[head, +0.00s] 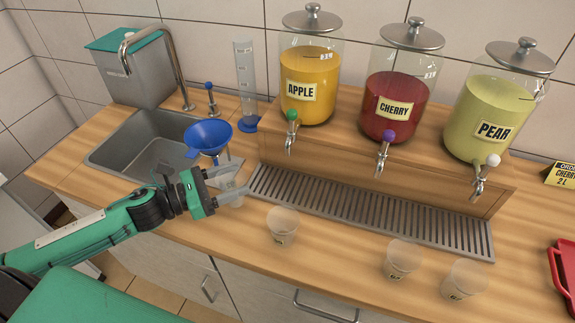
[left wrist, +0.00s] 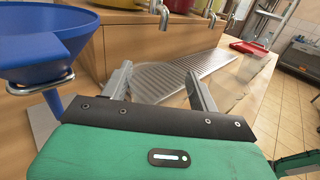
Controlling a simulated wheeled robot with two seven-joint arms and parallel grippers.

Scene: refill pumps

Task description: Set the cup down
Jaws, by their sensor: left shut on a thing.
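My left gripper (head: 230,189) is over the counter between the sink and the drip grate, just right of the blue funnel. It is shut on a clear cup (head: 229,180), which is hard to make out. In the left wrist view the see-through cup (left wrist: 165,98) shows faintly between the fingers (left wrist: 160,88). I cannot tell whether its base touches the counter. Three other clear cups stand upright on the counter: one in front of the grate (head: 283,225), one further right (head: 402,259) and one at the right front (head: 464,280). My right gripper is not in view.
The blue funnel (head: 208,136) on its stand is close to my left gripper. The grate (head: 370,212) lies below the APPLE (head: 309,75), CHERRY (head: 394,95) and PEAR (head: 494,118) dispensers. A sink (head: 110,158) is left; a red tray (head: 565,275) is right.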

